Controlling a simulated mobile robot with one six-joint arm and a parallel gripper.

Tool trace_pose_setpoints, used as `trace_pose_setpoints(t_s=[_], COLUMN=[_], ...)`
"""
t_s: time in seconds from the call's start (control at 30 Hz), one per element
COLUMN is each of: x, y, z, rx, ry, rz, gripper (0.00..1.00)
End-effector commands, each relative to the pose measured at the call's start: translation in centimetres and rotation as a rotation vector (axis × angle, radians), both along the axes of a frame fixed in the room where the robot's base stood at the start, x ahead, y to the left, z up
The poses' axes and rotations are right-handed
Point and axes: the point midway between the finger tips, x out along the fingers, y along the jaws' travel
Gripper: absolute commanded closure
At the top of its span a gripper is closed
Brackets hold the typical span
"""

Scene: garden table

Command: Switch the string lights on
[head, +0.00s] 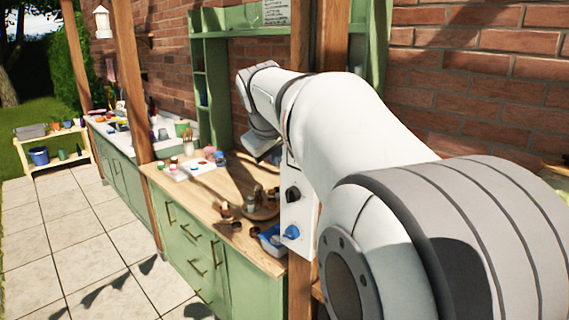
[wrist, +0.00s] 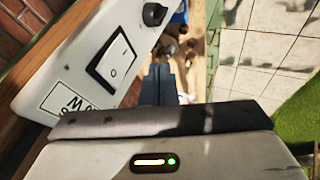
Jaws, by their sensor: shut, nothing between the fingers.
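A white control panel (wrist: 65,62) is mounted on a wooden post and fills the left of the wrist view. It carries a white rocker switch (wrist: 115,60) in a black frame, with a line and a circle marked on it. I cannot tell which way it is tipped. My gripper (wrist: 160,72) is shut and empty, to the right of the rocker in the picture and apparently apart from it. In the head view the panel (head: 297,213) is partly hidden by my arm, which also hides the rocker and my fingers. No string lights are visible.
The panel also has a black knob (head: 293,194) and a blue knob (head: 291,231). The wooden counter (head: 222,184) beside it holds cups, small pots and a blue tray (head: 268,239). A brick wall (head: 470,90) stands behind. The tiled floor (head: 70,240) is clear at left.

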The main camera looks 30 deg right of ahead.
Motion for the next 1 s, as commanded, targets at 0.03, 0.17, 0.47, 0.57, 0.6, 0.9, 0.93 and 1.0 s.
trace_pose_setpoints(t_s=[0.03,0.17,0.47,0.57,0.6,0.9,0.93,1.0], x=[-0.6,-2.0,-3.7,-3.7,-3.7,-4.3,-4.7,-5.9], y=[0.7,1.9,3.2,3.3,3.3,3.8,4.1,5.1], z=[0.7,2.6,4.6,4.7,4.7,3.6,2.9,0.8], rx=[0.000,0.000,0.000,0.000,0.000,0.020,0.032,0.069], ry=[-0.004,-0.003,0.001,0.002,0.001,0.011,0.015,0.030], rz=[0.003,0.003,0.000,-0.001,-0.002,-0.002,-0.003,-0.005], gripper=[1.00,1.00,1.00,1.00,1.00,1.00,1.00,1.00])
